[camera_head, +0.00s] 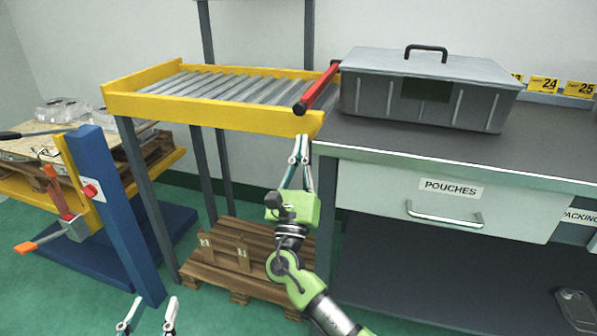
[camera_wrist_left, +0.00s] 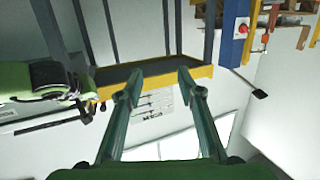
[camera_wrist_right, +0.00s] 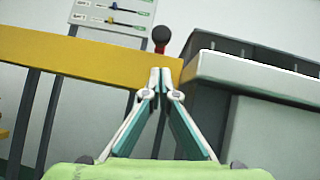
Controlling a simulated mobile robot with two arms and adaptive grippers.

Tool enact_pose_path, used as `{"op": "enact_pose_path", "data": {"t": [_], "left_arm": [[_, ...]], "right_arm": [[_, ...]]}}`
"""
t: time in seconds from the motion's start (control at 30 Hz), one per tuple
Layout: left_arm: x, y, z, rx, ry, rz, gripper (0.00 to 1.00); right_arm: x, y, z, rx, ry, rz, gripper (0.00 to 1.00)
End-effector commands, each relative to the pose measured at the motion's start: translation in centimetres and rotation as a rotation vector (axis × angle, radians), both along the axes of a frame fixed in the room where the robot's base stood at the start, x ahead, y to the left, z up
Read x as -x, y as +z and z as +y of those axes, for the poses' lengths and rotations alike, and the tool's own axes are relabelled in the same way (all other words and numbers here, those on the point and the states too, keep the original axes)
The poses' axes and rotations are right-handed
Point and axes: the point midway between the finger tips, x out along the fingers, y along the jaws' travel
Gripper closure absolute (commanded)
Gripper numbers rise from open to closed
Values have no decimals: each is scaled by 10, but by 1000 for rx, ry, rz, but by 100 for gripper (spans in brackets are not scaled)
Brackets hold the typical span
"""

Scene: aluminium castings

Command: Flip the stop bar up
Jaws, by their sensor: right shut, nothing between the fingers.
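The red stop bar (camera_head: 318,88) sits at the right end of the yellow-framed roller conveyor (camera_head: 210,115), next to the grey workbench. It slants across the conveyor's end, with a dark knob at its near end. In the right wrist view the stop bar's dark knob and red shaft (camera_wrist_right: 161,38) show just beyond my fingertips. My right gripper (camera_head: 299,148) is shut and empty, just below the conveyor's front right corner; I cannot tell whether it touches the frame. My left gripper (camera_head: 147,318) is open and empty, low at the bottom left of the head view.
A grey lidded toolbox (camera_head: 425,90) stands on the workbench (camera_head: 440,150), right of the stop bar. A wooden pallet (camera_head: 240,265) lies under the conveyor. A blue post (camera_head: 115,215) stands at the left. Green floor is free in front.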

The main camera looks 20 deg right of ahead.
Motion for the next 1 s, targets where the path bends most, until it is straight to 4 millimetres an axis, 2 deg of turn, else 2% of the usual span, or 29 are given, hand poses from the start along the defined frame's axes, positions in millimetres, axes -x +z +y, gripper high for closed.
{"op": "enact_pose_path", "data": {"t": [0.03, 0.1, 0.3, 0.83, 1.0], "left_arm": [[0, 3, -1, 1, -1, -5, 66], [0, -1, -1, -2, -2, 15, 66], [2, -10, 0, -11, -1, 54, 66], [3, -14, 3, -17, 4, 74, 66], [13, -38, 8, -46, 10, 189, 66]], "right_arm": [[-1, 11, 2, -2, 2, -3, 100], [-2, 20, 3, -2, 3, -2, 100], [-5, 35, 4, -1, 2, 0, 100], [-5, 39, 4, 0, 1, 0, 100], [-5, 46, 4, 0, 1, 0, 100]]}}
